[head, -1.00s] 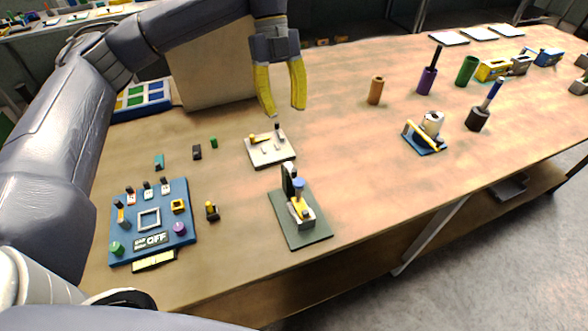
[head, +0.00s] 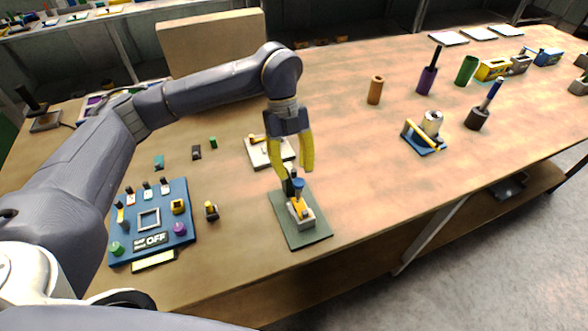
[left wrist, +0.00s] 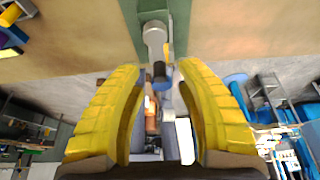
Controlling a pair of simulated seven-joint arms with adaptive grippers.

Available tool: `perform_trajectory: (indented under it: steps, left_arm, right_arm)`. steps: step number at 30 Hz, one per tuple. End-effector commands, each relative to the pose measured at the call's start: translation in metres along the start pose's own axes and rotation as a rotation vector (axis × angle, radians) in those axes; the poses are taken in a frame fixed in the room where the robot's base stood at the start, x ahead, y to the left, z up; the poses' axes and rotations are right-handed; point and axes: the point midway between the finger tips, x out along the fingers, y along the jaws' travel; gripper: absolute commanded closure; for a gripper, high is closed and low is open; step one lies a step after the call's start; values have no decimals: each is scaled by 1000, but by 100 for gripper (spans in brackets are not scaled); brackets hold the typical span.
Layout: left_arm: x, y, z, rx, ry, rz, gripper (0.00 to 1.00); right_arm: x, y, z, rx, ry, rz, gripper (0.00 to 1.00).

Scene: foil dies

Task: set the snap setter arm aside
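The small press-like device that I take for the snap setter has a green base plate (head: 312,239) near the table's front edge. On it stand a grey body (head: 305,219), a yellow strip and a blue-topped upright part (head: 298,187), with a dark green post beside it. My left gripper (head: 293,168) points down just above this device, its yellow fingers apart and nothing visibly held between them. In the left wrist view, a grey arm with a dark knob (left wrist: 160,72) lies ahead of the open fingers. My right gripper is not in view.
A white plate (head: 262,158) with small parts lies just behind the gripper. A blue panel (head: 128,238) marked OFF is at left, with small loose parts nearby. A blue-based fixture (head: 425,146) and several coloured cylinders stand to the right. The table's middle is mostly clear.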

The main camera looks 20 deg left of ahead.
Motion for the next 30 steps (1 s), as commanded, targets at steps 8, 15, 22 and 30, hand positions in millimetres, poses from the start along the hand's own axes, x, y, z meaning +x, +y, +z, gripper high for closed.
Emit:
perform_trajectory:
  steps: [8, 15, 22, 30]
  left_arm:
    - [9, 0, 0, 2, 1, -1, 64]
    - [10, 0, 0, 2, 1, -1, 64]
    - [10, 0, 0, 1, 1, 0, 87]
    - [10, 0, 0, 2, 1, 0, 100]
  right_arm:
    - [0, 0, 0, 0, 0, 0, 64]
    - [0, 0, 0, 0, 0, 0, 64]
    - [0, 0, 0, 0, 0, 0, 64]
    - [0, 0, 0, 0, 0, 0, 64]
